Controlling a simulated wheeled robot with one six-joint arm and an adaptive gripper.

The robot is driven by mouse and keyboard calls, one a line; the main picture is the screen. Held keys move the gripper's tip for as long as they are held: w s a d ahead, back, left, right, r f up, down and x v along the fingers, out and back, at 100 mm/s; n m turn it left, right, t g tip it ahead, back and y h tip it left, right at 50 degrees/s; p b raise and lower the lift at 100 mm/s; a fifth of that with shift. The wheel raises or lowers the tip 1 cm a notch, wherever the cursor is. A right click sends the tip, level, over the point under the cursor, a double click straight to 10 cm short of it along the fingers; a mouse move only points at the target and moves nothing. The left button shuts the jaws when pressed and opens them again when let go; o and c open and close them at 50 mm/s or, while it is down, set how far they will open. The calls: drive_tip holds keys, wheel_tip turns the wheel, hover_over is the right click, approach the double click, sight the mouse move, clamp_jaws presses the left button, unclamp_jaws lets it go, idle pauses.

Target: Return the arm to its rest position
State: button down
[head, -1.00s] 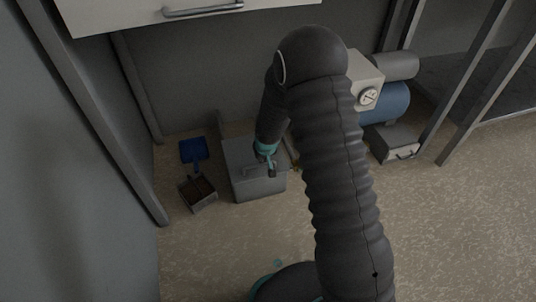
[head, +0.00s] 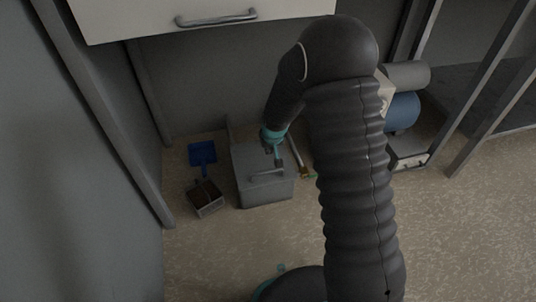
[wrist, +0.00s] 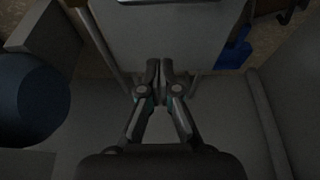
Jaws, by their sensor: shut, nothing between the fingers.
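My arm, in a dark ribbed sleeve, rises from the lower right of the head view and bends over at the top. My gripper (head: 277,160) hangs from its end over the grey box (head: 262,188) with a handle on top. In the head view the fingertips overlap the box's top near the handle; I cannot tell whether they touch it. In the wrist view the gripper (wrist: 161,68) has its fingers together with nothing between them.
A blue dustpan (head: 202,153) and a small open box (head: 205,197) with dark contents lie left of the grey box. A broom-like stick (head: 297,155) is to its right. Blue tank equipment (head: 402,112) stands behind my arm. A white drawer (head: 200,12) overhangs.

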drive_tip(key=shift+v, duration=1.65)
drive_tip(key=s+d+r+g, duration=0.3)
drive_tip(key=s, duration=0.7)
drive_tip(key=s+d+r+m+t+p, duration=0.1)
drive_tip(key=s+d+r+p, duration=0.1)
drive_tip(key=s+r, duration=0.5)
drive_tip(key=s+d+r+m+t+p, duration=0.1)
drive_tip(key=s+d+r, duration=0.4)
drive_tip(key=r, duration=0.9)
drive_tip(key=s+d+r+t+h+p, duration=0.1)
drive_tip(key=s+r+p, duration=0.4)
drive_tip(key=s+r, duration=0.5)
drive_tip(key=d+r+t, duration=0.1)
drive_tip(key=d, duration=0.1)
drive_tip(key=shift+s+d+r+m+t, duration=0.2)
drive_tip(key=shift+s+d+m+t, duration=0.1)
drive_tip(key=shift+s+m, duration=0.1)
drive_tip(key=c, duration=1.9)
unclamp_jaws()
